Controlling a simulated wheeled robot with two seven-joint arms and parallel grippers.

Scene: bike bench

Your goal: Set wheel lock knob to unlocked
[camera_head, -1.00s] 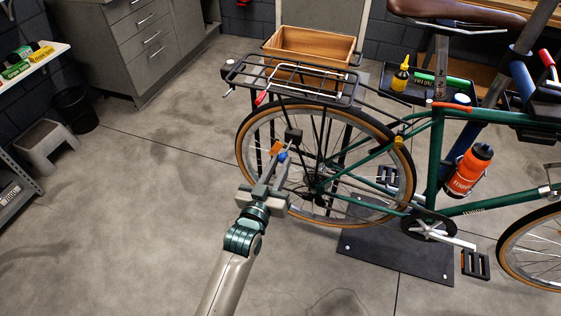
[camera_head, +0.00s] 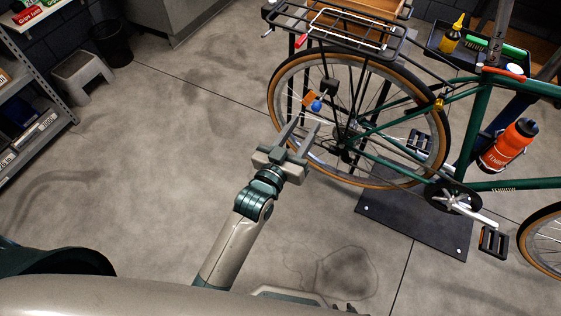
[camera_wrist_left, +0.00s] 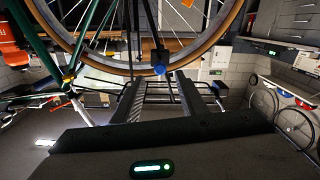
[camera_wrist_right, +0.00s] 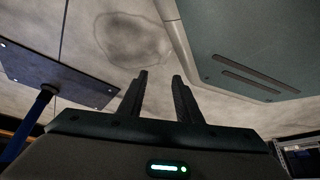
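The small blue wheel lock knob (camera_head: 316,105) sits by an orange tab (camera_head: 309,98) at the left side of the bicycle's rear wheel (camera_head: 283,130). The knob also shows in the left wrist view (camera_wrist_left: 160,70), beyond and between the fingertips. My left gripper (camera_head: 303,126) is open and empty, just below the knob and apart from it. Which setting the knob is on is too small to tell. My right gripper (camera_wrist_right: 160,77) is open and empty over bare floor, low and away from the bicycle.
The green bicycle stands over a dark base plate (camera_head: 415,225). Its rear rack (camera_head: 340,35) overhangs the wheel. A tool tray (camera_head: 430,42) and an orange bottle (camera_head: 508,145) are to the right. A stool (camera_head: 85,75) and shelf (camera_head: 35,100) stand left. The floor left of the wheel is clear.

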